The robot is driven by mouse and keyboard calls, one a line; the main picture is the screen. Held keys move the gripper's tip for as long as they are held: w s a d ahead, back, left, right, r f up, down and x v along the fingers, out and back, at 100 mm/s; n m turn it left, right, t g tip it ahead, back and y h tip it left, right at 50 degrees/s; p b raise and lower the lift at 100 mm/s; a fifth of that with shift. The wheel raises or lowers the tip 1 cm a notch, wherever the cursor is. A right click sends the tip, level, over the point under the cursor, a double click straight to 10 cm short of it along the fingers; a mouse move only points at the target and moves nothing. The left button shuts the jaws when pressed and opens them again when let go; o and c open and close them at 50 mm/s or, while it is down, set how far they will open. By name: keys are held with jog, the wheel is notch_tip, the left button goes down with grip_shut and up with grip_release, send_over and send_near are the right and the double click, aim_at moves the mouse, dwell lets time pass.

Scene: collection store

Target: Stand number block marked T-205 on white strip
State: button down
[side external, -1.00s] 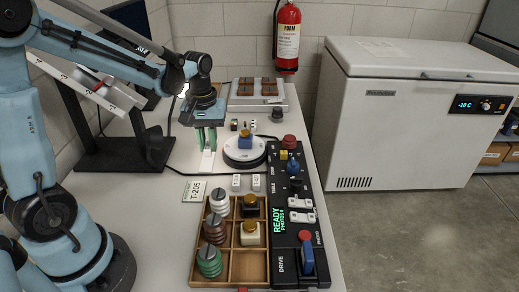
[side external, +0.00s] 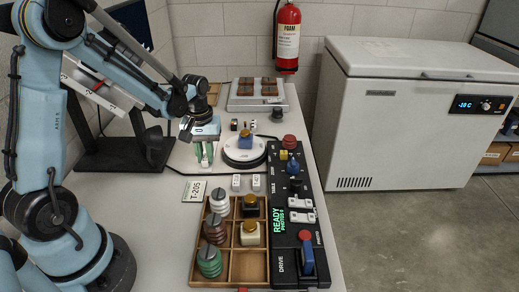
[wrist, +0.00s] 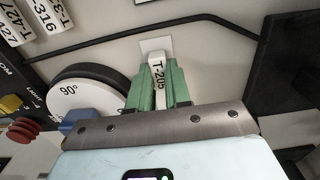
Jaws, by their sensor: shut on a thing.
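My gripper (wrist: 158,85) is shut on the white number block (wrist: 157,72) marked T-205, held between the two green fingers with its marking visible. The strip shows as a pale patch just beyond the block in the wrist view. Whether the block's lower end touches the strip is hidden.
A round turntable (side external: 244,155) with a blue and yellow piece stands close at the right. A wooden tray (side external: 229,268) and black control panel (side external: 285,225) fill the front. A black stand (side external: 110,155) is at left.

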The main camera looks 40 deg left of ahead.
jog(key=shift+f, duration=0.15)
jog(key=c, duration=1.1)
grip_release()
notch_tip(320, 180, up, 12)
jog(key=shift+s+d+r+m+t, duration=0.2)
jog(key=shift+s+d+m+t, duration=1.15)
jog(key=shift+d, duration=0.7)
jog(key=shift+s+d+r+m+t, duration=0.2)
jog(key=shift+s+d+m+t, duration=0.8)
jog(key=shift+d+m, duration=0.85)
jog(key=shift+s+d+r+m+t, duration=0.2)
jog(key=shift+s+d+m+t, duration=0.95)
jog(key=shift+d, duration=1.1)
jog(key=shift+w, duration=0.2)
